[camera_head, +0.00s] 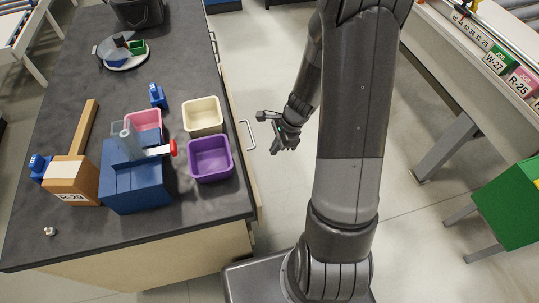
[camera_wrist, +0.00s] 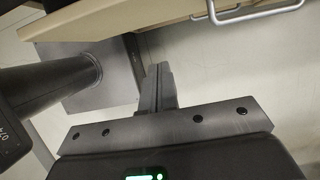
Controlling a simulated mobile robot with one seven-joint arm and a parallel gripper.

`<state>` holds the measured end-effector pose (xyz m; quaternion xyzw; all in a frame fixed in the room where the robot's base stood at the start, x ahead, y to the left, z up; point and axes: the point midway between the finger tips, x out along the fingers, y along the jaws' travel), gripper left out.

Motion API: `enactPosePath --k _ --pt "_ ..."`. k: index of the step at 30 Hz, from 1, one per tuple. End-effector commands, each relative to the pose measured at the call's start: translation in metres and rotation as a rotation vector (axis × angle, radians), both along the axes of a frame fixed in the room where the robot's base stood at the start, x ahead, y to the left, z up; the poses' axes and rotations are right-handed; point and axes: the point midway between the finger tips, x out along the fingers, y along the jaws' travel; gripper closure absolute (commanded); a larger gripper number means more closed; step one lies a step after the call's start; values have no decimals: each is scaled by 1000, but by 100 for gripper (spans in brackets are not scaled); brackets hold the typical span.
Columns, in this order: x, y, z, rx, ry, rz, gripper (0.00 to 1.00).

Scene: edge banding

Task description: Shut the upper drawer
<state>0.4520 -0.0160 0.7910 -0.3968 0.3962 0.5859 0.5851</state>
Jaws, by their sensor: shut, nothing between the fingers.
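The drawer front (camera_head: 236,108) is a cream panel along the right side of the dark-topped bench, with a metal bar handle (camera_head: 248,134). It stands slightly out from the worktop edge; how far it is open is hard to tell. In the wrist view the cream front (camera_wrist: 130,17) and its handle (camera_wrist: 260,13) lie along the top. My gripper (camera_head: 275,143) is just right of the handle, apart from it. Its fingers (camera_wrist: 160,72) are together and empty, below the drawer front in the wrist view. The drawer's inside is hidden.
On the worktop (camera_head: 60,125) stand a purple bin (camera_head: 210,158), a cream bin (camera_head: 203,116), a pink bin (camera_head: 145,121) and a blue block-like fixture (camera_head: 135,185). A green box (camera_head: 510,207) stands at far right.

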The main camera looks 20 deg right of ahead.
Motion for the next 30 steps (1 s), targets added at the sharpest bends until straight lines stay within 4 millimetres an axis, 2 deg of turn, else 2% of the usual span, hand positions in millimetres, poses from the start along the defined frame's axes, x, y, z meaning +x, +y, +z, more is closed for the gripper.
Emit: enactPosePath --k 4,8,10,21,25,30 --pt "1 -6 16 0 -2 -1 100" --pt "3 -9 21 5 0 -1 100" --pt "11 -11 20 24 4 -3 100" --pt "110 -40 2 309 14 -6 100" --pt "129 -49 -1 378 4 -4 100" --pt "137 -49 -5 408 0 -1 100"
